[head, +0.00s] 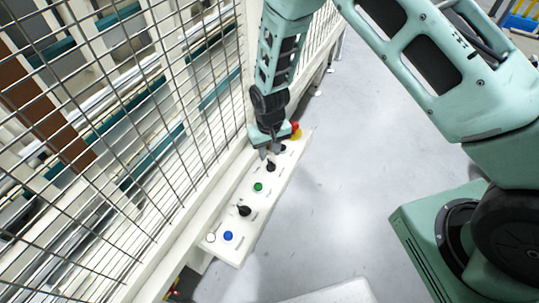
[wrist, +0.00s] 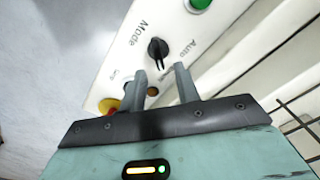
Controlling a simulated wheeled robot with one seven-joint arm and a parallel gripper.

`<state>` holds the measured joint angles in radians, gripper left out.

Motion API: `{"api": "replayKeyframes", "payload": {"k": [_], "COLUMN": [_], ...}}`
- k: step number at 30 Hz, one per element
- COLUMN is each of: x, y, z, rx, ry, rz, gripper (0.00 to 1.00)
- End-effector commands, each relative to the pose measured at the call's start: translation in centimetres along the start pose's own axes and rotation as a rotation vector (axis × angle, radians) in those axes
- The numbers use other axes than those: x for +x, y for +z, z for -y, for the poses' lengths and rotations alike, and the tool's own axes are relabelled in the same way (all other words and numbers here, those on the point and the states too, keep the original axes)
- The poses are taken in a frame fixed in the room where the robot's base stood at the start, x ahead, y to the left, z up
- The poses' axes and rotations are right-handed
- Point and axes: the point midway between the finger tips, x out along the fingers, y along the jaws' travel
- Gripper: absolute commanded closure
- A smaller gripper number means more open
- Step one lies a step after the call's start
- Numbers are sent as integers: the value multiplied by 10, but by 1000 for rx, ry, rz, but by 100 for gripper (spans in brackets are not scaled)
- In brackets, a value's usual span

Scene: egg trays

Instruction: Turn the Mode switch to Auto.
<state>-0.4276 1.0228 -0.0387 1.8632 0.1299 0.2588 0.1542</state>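The Mode switch (wrist: 157,49) is a black rotary knob on a white panel, between the printed words Mode and Auto (wrist: 188,47). Its pale pointer mark faces down in the wrist view, toward my fingers, and does not line up with the word Auto. In the head view the knob (head: 270,167) is just below my fingertips. My gripper (wrist: 160,69) is open, with a gap between its two fingers and nothing held. The fingertips are close to the knob; I cannot tell whether they touch it. The gripper (head: 268,153) also shows in the head view.
The white panel (head: 225,250) carries a green button (head: 258,187), another black knob (head: 244,211), a blue button (head: 228,236) and a white button (head: 211,238). A red and yellow emergency stop (head: 296,131) is beside my gripper.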

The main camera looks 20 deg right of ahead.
Motion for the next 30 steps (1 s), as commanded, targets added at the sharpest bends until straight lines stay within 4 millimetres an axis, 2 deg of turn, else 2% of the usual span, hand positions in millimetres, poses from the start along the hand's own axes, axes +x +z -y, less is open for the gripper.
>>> {"api": "replayKeyframes", "payload": {"k": [6,17,18,21,30], "x": [25,31,31,31,31], "y": [0,0,0,0,0], "z": [0,0,0,0,0], "rx": [0,0,0,0,-10], "ry": [0,0,0,0,0], "rz": [0,-1,-1,-1,-1], "gripper": [68,68,71,99,100]}}
